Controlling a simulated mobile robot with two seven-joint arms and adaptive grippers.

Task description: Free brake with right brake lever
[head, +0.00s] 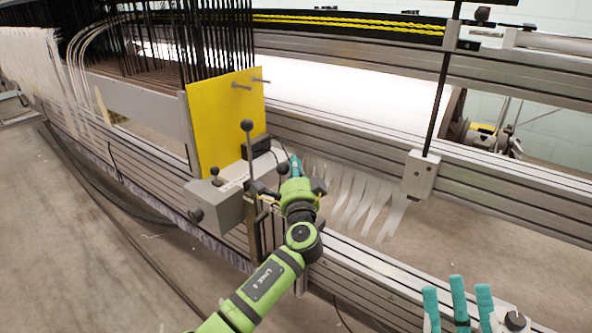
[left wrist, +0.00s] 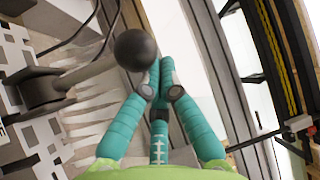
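A tall brake lever with a black ball knob (head: 247,125) stands upright beside the grey box on the loom's front beam. My left gripper (head: 294,165) is just right of the tall lever in the head view. Its teal fingers come together at the tips in the left wrist view (left wrist: 156,76), beside the ball, with nothing seen held between them. Whether they touch the ball I cannot tell. My right gripper (head: 459,300) is at the bottom right, fingers apart and empty, away from the lever.
A grey box (head: 216,203) with small black knobs sits left of the lever. A yellow plate (head: 225,118) stands behind it. White strips (head: 365,200) hang right of my left gripper. A white block with a dark rod (head: 420,175) is on the rail at right.

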